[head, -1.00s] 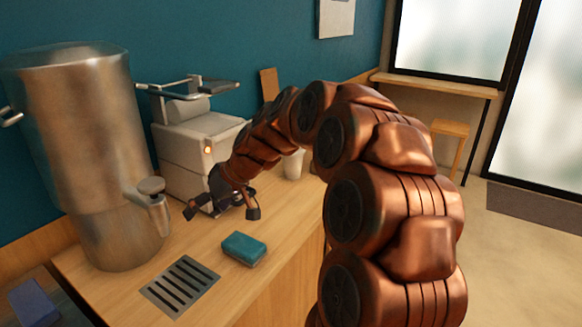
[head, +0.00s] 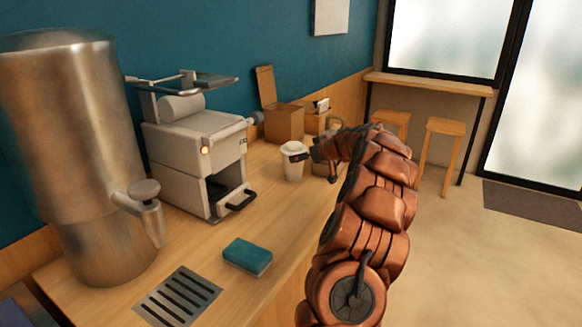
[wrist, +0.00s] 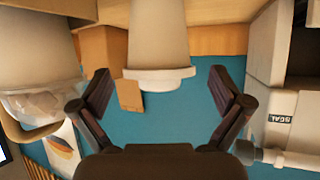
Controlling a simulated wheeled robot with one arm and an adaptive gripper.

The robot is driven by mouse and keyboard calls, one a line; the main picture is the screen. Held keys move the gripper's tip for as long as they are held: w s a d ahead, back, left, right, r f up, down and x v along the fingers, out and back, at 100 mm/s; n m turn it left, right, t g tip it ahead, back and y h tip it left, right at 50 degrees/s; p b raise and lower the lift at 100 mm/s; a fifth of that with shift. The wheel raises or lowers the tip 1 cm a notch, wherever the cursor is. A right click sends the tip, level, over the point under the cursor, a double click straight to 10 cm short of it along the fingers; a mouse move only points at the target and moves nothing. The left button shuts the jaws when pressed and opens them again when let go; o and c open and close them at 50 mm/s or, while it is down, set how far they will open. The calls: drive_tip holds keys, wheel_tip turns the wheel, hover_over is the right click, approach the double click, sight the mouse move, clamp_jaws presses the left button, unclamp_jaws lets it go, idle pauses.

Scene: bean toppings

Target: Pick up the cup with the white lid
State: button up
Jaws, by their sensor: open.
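The pale cup with the white lid (head: 293,163) stands upright on the wooden counter, right of the grey-white machine. In the wrist view, which is upside down, the cup (wrist: 157,38) is near the middle, its lid rim pointing down the picture. My gripper (head: 316,168) is at the cup's right side in the head view, with one finger overlapping the lid's edge. In the wrist view my gripper (wrist: 161,90) is open and empty, one finger to each side of the cup's line. No contact is visible.
A second container with a clear lid (wrist: 38,105) is at the left in the wrist view. The machine (head: 195,155), cardboard box (head: 284,124), steel urn (head: 75,150), teal sponge (head: 247,254) and drain grate (head: 178,298) occupy the counter (head: 235,222).

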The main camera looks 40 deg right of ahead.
drive_tip(key=shift+p+x, duration=0.35)
drive_tip(key=shift+x, duration=0.85)
drive_tip(key=shift+p+x, duration=0.85)
drive_tip(key=shift+x, duration=1.7)
drive_tip(key=shift+d+f, duration=0.1)
drive_tip(key=shift+d, duration=0.05)
drive_tip(key=shift+c, duration=0.2)
drive_tip(key=c, duration=0.6)
